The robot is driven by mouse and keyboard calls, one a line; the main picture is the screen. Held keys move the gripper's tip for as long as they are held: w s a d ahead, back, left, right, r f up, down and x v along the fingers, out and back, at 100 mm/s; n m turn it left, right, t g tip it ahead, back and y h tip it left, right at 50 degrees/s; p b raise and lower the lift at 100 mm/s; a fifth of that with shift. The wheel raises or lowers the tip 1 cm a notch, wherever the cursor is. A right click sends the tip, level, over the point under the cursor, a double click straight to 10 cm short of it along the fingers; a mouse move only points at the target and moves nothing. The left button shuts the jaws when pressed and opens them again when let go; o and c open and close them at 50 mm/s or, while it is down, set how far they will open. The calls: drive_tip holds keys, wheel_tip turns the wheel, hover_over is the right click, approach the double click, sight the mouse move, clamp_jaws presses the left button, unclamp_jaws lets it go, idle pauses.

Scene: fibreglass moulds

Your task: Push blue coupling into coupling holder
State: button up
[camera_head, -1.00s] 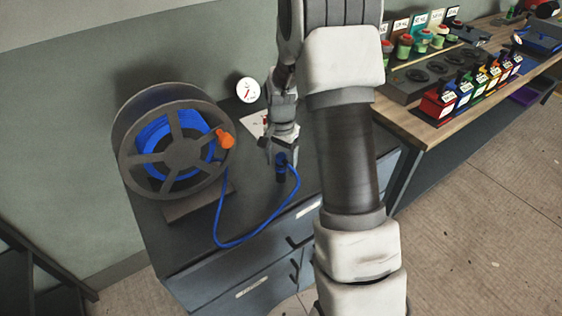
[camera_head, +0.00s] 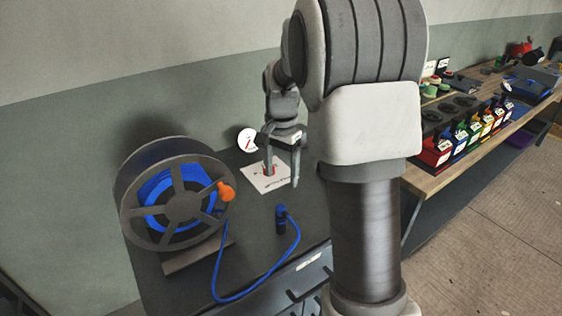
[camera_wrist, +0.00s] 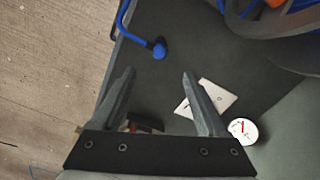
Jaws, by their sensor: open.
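The blue coupling (camera_head: 281,213) stands upright on the dark cabinet top, with a blue hose running from it. It also shows in the wrist view (camera_wrist: 160,47), ahead of the fingertips. A dark cylindrical lower part shows under its blue top; I cannot tell whether this is the coupling holder or part of the coupling, nor how deep the coupling sits. My gripper (camera_head: 279,184) is open and empty, fingers pointing down, above the cabinet and apart from the coupling. Both fingers show in the wrist view (camera_wrist: 158,73) with nothing between them.
A hose reel (camera_head: 178,205) with an orange knob (camera_head: 226,191) stands left of the coupling. A white card (camera_head: 270,183) and a round gauge (camera_head: 247,140) are behind it. A wooden bench (camera_head: 425,180) with coloured boxes is at the right.

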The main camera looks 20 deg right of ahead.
drive_tip(key=shift+r, duration=1.3)
drive_tip(key=s+a+r+n+t, duration=0.3)
drive_tip(key=s+a+r+n, duration=0.3)
drive_tip(key=s+r, duration=0.45)
drive_tip(key=s+a+f+n+t, duration=0.1)
drive_tip(key=s+a+n, duration=0.1)
drive_tip(key=s, duration=0.4)
drive_tip(key=s+a+f+n+t, duration=0.1)
drive_tip(key=s+n, duration=0.2)
drive_tip(key=s, duration=0.4)
drive_tip(key=shift+a+f+t, duration=0.2)
drive_tip(key=shift+a+t, duration=0.1)
drive_tip(key=shift+a, duration=0.05)
drive_tip(key=shift+w, duration=0.1)
